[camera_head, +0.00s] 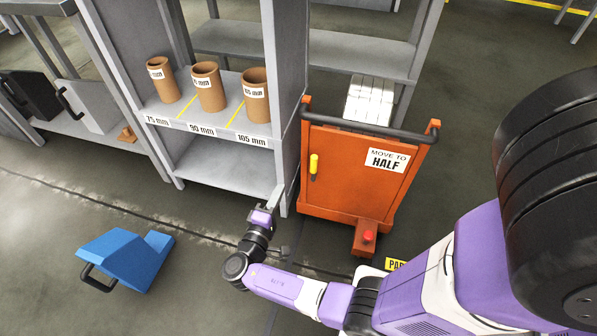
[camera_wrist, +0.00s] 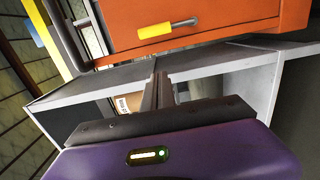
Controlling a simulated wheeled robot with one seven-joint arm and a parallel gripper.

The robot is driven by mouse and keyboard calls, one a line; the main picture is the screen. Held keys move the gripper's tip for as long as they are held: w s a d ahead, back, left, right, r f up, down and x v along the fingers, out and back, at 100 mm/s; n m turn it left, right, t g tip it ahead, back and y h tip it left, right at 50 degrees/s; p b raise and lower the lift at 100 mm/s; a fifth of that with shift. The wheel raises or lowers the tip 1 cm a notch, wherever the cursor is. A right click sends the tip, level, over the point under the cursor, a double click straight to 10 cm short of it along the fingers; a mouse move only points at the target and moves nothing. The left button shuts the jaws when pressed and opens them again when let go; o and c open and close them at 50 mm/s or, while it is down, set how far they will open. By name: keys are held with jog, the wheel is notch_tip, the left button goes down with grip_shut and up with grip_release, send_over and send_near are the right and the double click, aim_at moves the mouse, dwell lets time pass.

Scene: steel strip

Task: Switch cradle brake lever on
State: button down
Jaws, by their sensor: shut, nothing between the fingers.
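A lever with a yellow grip (camera_head: 314,163) is on the front face of the orange cart (camera_head: 345,185), near its left edge. Its grip points up, with a short grey part below. In the wrist view the yellow grip (camera_wrist: 155,31) and its metal rod lie across the orange face, beyond the fingertips. My gripper (camera_head: 274,196) is shut and empty, left of the cart and below the lever, in front of the shelf. In the wrist view the shut fingers (camera_wrist: 159,88) are apart from the lever.
A grey shelf (camera_head: 228,175) with several brown tubes stands close left of my gripper. A black handlebar (camera_head: 365,128) crosses the cart's top. A red button (camera_head: 368,237) sits at the cart's foot. A blue block-like object (camera_head: 125,260) lies on open floor at left.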

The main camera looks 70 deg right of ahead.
aim_at(313, 170)
jog(key=s+d+b, duration=0.1)
jog(key=s+d, duration=0.2)
jog(key=d, duration=0.8)
jog(key=shift+s, duration=0.35)
jog(key=shift+s+b, duration=0.1)
jog(key=shift+b, duration=0.3)
